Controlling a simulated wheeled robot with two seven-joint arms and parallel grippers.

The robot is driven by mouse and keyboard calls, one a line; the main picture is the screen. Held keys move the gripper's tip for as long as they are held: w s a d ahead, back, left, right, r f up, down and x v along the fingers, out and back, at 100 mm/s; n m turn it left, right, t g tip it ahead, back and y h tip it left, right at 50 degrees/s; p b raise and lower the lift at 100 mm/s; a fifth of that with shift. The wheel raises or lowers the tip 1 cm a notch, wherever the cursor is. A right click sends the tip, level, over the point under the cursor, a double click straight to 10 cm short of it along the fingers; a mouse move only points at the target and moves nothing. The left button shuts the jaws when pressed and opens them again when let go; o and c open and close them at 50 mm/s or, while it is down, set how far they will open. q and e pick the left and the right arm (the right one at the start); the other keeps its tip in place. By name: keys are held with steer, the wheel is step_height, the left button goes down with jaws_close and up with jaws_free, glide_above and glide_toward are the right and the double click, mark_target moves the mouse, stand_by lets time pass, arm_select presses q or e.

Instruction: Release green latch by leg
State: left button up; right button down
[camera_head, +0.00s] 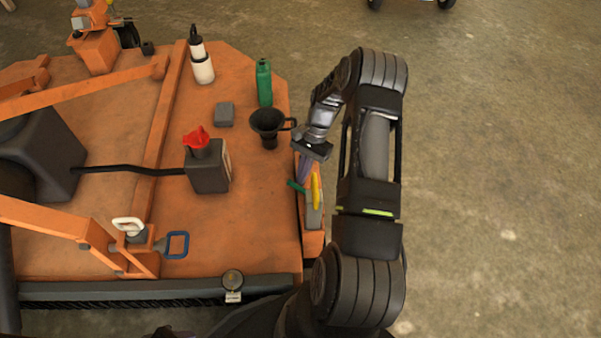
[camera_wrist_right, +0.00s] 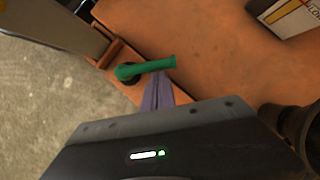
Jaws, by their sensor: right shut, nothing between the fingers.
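The green latch (camera_wrist_right: 146,67) is a short green lever on a dark round pivot on the orange deck, in the right wrist view. In the head view a small part of the green latch (camera_head: 296,185) shows at the deck's right edge, beside a yellow bar (camera_head: 316,190). My right gripper (camera_head: 303,172) comes down from above at this edge, its purple fingers shut and empty. In the right wrist view the fingertips (camera_wrist_right: 160,80) are right at the green lever's side; I cannot tell whether they touch it. My left gripper is not in view.
On the orange deck (camera_head: 120,110) near my right gripper stand a black funnel (camera_head: 268,124), a green bottle (camera_head: 264,82) and a dark can with a red cap (camera_head: 207,170). A blue-handled pin (camera_head: 178,245) sits lower left. The concrete floor to the right is clear.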

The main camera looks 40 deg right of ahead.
mark_target(293, 184)
steer(key=a+n, duration=0.1)
steer(key=n, duration=0.1)
steer(key=a+n+g+h, duration=0.1)
steer(key=n, duration=0.1)
steer(key=a+n+g, duration=0.1)
steer(key=n, duration=0.1)
steer(key=shift+w+a, duration=0.15)
steer(key=shift+a, duration=0.1)
steer(key=shift+s+a+n+g+h+p, duration=0.2)
steer(key=shift+a+n+g+h+p, duration=0.25)
steer(key=shift+n, duration=0.65)
steer(key=shift+a, duration=0.1)
steer(key=p+v, duration=0.1)
steer(key=v, duration=0.7)
steer(key=shift+w+p, duration=0.1)
steer(key=shift+p, duration=0.2)
